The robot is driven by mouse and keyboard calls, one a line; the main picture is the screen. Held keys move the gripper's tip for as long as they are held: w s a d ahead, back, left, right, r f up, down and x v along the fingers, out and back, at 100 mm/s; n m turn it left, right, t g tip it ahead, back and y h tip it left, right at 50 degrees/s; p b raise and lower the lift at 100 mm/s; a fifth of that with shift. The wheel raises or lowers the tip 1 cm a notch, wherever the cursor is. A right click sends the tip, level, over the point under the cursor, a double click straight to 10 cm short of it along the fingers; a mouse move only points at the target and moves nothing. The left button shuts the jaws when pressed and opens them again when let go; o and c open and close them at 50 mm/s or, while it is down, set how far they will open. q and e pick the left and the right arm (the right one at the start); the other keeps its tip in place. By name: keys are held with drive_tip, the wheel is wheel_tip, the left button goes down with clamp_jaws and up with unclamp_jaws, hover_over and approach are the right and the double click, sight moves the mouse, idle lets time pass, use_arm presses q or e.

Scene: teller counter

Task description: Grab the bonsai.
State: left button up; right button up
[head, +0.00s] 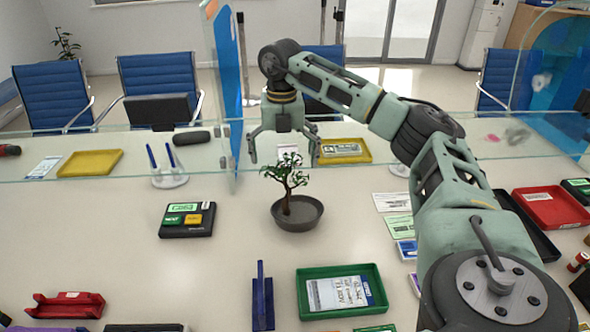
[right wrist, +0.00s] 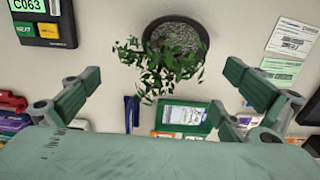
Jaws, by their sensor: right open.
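The bonsai (head: 297,205) stands upright on the counter in a round dark grey pot, with a thin brown trunk and green leaves. In the right wrist view the bonsai (right wrist: 172,52) shows from above, its leaves spread below the gravel-filled pot. My right gripper (head: 284,160) hangs above and just behind the bonsai, fingers pointing down. Its fingers are spread wide and empty; in the right wrist view the open fingers (right wrist: 162,92) stand to either side of the leaves, apart from them. My left gripper is in neither view.
A ticket device (head: 188,220) sits left of the bonsai. A green tray (head: 342,290) and a blue upright holder (head: 262,298) lie in front. A glass screen with a blue divider (head: 228,70) stands behind, near my right gripper. Yellow trays (head: 90,163) lie beyond the glass.

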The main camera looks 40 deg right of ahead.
wheel_tip(320, 180, down, 4)
drive_tip(key=shift+w+d, duration=0.15)
drive_tip(key=c, duration=1.7)
drive_tip(key=shift+r, duration=0.1)
drive_tip(key=shift+c, duration=0.5)
drive_tip(key=shift+w+r, duration=0.1)
drive_tip(key=shift+r, duration=0.05)
